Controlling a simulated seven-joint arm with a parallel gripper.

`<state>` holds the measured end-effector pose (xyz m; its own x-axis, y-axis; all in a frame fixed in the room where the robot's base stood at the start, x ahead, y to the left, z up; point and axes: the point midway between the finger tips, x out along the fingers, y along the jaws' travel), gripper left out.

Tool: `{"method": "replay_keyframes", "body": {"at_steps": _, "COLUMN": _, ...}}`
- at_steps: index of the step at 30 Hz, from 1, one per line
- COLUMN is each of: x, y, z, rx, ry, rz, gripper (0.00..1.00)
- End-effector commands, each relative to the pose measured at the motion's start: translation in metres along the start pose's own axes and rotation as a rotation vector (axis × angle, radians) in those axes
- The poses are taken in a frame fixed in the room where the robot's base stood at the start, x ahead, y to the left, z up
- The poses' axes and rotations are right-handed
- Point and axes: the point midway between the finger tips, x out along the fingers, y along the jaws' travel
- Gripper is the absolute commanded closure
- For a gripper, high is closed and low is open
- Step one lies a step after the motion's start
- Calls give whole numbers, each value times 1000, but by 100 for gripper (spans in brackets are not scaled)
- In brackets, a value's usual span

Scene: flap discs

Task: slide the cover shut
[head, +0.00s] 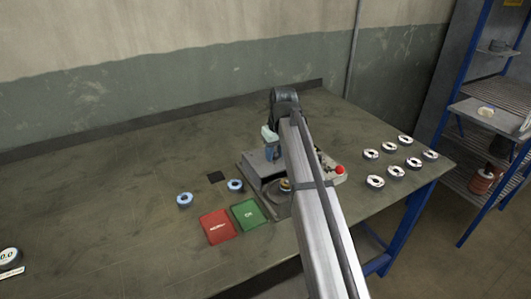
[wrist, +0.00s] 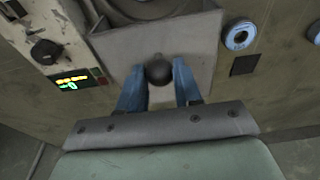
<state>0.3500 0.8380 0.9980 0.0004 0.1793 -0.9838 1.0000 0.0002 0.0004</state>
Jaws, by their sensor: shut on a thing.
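The cover, a flat grey plate (wrist: 200,45), fills the middle of the wrist view and carries a round black knob (wrist: 158,71). My gripper (wrist: 158,66) has its blue fingers on both sides of the knob, shut on it. A dark round recess (wrist: 138,8) shows at the top edge of the wrist view, beyond the plate. In the head view, my gripper (head: 270,148) is at the left part of the grey machine (head: 247,166). My arm hides much of the machine there.
Red (head: 217,227) and green (head: 248,214) pads lie before the machine. Blue-ringed discs (head: 185,200) lie left, and several silver discs (head: 397,172) lie right. A red button (head: 340,170) is on the machine's right. The bench (head: 90,210) is largely clear at left.

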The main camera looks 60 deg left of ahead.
Motion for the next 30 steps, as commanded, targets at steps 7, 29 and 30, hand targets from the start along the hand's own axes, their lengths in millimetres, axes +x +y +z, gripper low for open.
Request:
{"method": "replay_keyframes", "body": {"at_steps": 7, "x": -2, "y": -1, "z": 16, "rx": -1, "ry": -2, "rz": -2, "gripper": 83}}
{"method": "replay_keyframes", "body": {"at_steps": 29, "x": -10, "y": -1, "z": 56, "rx": 1, "ry": -2, "rz": -3, "gripper": 83}}
{"method": "replay_keyframes", "body": {"at_steps": 30, "x": -10, "y": -1, "z": 58, "rx": 1, "ry": -1, "rz": -3, "gripper": 83}}
